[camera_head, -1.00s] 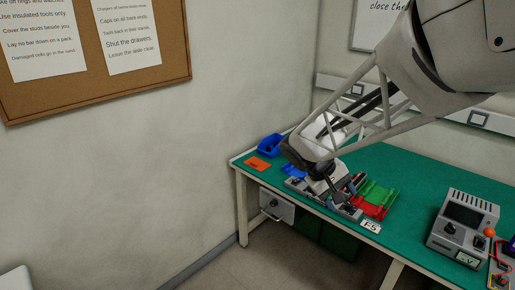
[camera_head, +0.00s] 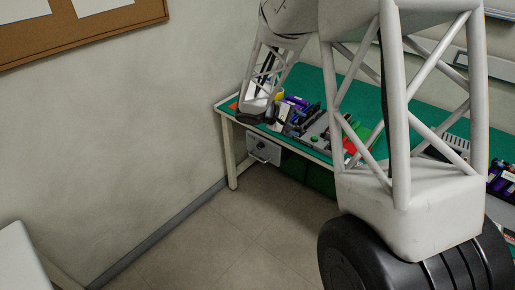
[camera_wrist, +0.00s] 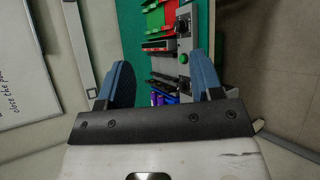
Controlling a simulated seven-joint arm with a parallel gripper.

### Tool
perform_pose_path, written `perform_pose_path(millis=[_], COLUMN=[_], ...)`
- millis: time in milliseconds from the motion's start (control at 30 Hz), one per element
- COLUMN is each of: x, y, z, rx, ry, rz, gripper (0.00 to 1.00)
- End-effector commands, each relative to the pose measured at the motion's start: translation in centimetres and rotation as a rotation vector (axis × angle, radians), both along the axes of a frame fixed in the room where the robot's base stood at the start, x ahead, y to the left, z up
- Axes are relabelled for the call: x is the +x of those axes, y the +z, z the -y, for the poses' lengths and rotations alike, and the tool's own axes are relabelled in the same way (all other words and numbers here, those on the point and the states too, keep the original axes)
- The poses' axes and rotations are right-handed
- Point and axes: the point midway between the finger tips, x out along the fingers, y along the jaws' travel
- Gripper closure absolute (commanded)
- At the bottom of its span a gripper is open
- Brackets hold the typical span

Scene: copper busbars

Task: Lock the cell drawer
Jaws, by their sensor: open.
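The cell drawer (camera_head: 264,150) is a grey box under the left end of the green-topped bench. Its front carries a small dark fitting, too small to read as locked or unlocked. My gripper (camera_wrist: 162,72) is open and empty in the wrist view, with two blue fingers wide apart over the bench. In the head view my arm's end is above the bench's left end, higher than the drawer; the fingers cannot be made out there. I cannot tell whether the drawer is in the wrist view.
A grey tray (camera_wrist: 184,45) with dark bars and purple pieces lies on the green bench top (camera_wrist: 130,30). Red and green pieces lie beside it. Dark green bins (camera_head: 312,174) stand under the bench, right of the drawer. Floor (camera_head: 240,235) before the drawer is clear.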

Motion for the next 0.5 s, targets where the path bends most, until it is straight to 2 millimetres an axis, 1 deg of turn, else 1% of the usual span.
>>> perform_pose_path(millis=[33,100,267,500], x=[0.9,2.2,5.0,8.9], y=[-1.0,-2.1,-4.6,-8.8], z=[-0.4,-0.8,-1.9,-3.9], rx=[-0.022,-0.051,-0.118,-0.213], ry=[0.018,0.043,0.100,0.196], rz=[-0.006,-0.006,-0.008,-0.006], gripper=[0.40,0.40,0.40,0.40])
